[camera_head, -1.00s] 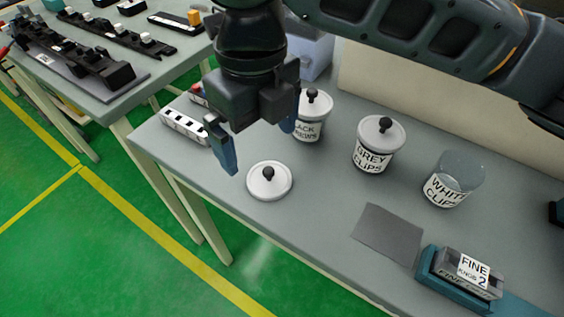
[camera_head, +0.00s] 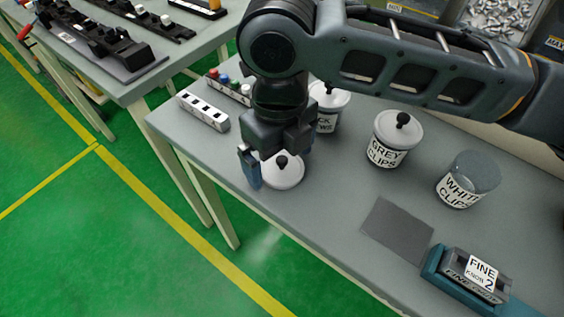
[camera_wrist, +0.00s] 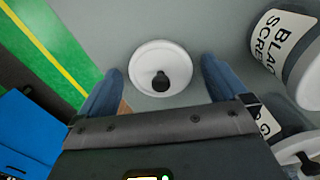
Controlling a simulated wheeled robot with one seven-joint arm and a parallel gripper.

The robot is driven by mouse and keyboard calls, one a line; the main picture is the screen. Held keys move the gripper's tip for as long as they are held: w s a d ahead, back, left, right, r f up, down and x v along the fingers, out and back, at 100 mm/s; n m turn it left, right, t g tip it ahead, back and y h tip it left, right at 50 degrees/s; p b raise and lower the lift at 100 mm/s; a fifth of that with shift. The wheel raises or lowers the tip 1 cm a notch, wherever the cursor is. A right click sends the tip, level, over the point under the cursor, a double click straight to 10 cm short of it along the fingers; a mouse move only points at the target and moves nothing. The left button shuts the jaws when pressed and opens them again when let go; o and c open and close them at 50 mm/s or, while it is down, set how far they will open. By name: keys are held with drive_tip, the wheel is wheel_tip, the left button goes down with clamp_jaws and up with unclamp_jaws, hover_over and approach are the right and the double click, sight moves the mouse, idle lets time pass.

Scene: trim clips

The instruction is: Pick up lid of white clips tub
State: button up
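The white lid (camera_head: 285,172) with a black knob lies flat on the grey table near its front edge. It also shows in the wrist view (camera_wrist: 145,56), with its knob (camera_wrist: 159,81) between and beyond my fingers. The white clips tub (camera_head: 466,182) stands open, without a lid, at the right of the table. My gripper (camera_head: 278,170) is open, pointing down just over the lid, with one blue finger on each side of the knob. In the wrist view my gripper (camera_wrist: 162,88) has nothing between its fingers touching them.
The grey clips tub (camera_head: 393,140) and the black screws tub (camera_head: 328,106), both lidded, stand behind and right of my gripper. A white slotted block (camera_head: 203,111) lies to the left. A dark mat (camera_head: 397,230) and a fine knob box (camera_head: 468,275) lie front right.

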drive_tip(key=c, duration=0.8)
drive_tip(key=shift+r, duration=0.1)
